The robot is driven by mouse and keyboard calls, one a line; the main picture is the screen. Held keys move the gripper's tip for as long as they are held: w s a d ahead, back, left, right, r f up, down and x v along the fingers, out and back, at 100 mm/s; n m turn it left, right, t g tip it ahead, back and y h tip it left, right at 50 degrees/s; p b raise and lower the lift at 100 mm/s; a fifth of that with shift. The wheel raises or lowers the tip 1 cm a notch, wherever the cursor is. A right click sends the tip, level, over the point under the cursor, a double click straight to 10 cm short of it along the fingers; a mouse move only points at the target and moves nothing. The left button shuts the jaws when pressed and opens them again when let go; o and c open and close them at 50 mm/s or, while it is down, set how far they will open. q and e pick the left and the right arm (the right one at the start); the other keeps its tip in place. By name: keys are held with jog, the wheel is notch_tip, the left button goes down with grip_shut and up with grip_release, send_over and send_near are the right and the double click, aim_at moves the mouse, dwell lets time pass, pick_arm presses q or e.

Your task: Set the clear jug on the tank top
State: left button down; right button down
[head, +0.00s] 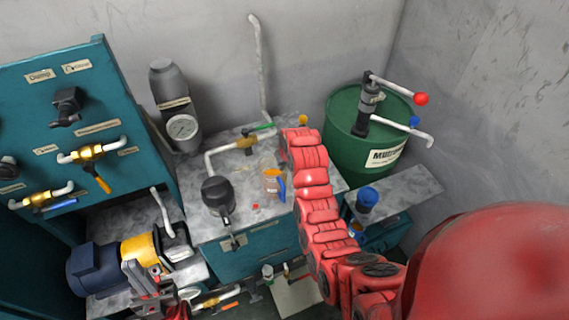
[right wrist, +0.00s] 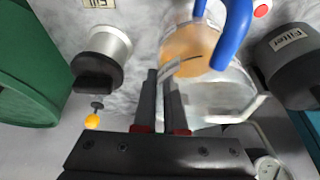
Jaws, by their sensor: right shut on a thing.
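The clear jug (head: 272,183) has a blue handle and some orange liquid low inside. It is over the grey tank top (head: 243,180), left of my right arm; I cannot tell whether it touches the top. In the right wrist view the jug (right wrist: 215,95) is large, with its handle at the top. My right gripper (right wrist: 162,80) is shut on the jug's near side wall. In the head view this gripper is hidden by its red arm. My left gripper (head: 143,275) is at the lower left, near the blue and yellow motor; its finger gap is unclear.
A black filter cap (head: 217,193) stands left of the jug. A grey fill neck with a black cap (right wrist: 100,58) shows in the right wrist view. A green drum (head: 345,140) with a pump stands at the right. A teal panel (head: 60,120) with valves is at the left.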

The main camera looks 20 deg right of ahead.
jog(key=c, duration=1)
grip_release()
jog(key=shift+r, duration=0.1)
